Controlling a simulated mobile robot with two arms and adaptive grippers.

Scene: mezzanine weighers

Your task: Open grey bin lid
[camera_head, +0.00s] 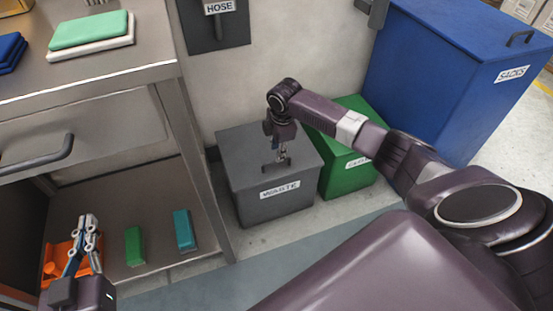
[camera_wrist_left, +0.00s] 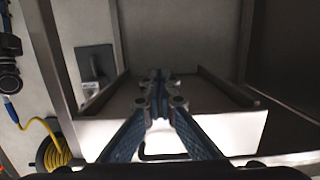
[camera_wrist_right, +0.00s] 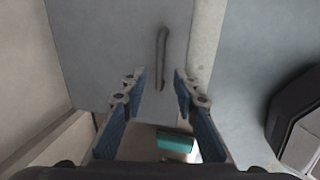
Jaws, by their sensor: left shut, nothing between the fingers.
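The grey bin (camera_head: 245,170), labelled WASTE, stands on the floor against the wall, its lid down. In the right wrist view its grey lid (camera_wrist_right: 105,50) carries a dark bar handle (camera_wrist_right: 161,58). My right gripper (camera_head: 277,166) is above the lid, pointing down. In the right wrist view my right gripper (camera_wrist_right: 157,82) is open and empty, with the handle ahead between its fingers, apparently not touched. My left gripper (camera_head: 88,222) is shut and empty in front of the steel bench's lower shelf; it also shows in the left wrist view (camera_wrist_left: 160,78).
A green bin (camera_head: 345,180) stands right beside the grey one, partly behind my right arm. A large blue bin labelled SACKS (camera_head: 440,80) is further right. The steel bench (camera_head: 90,75) borders the left, with green and teal blocks (camera_head: 184,230) on its lower shelf.

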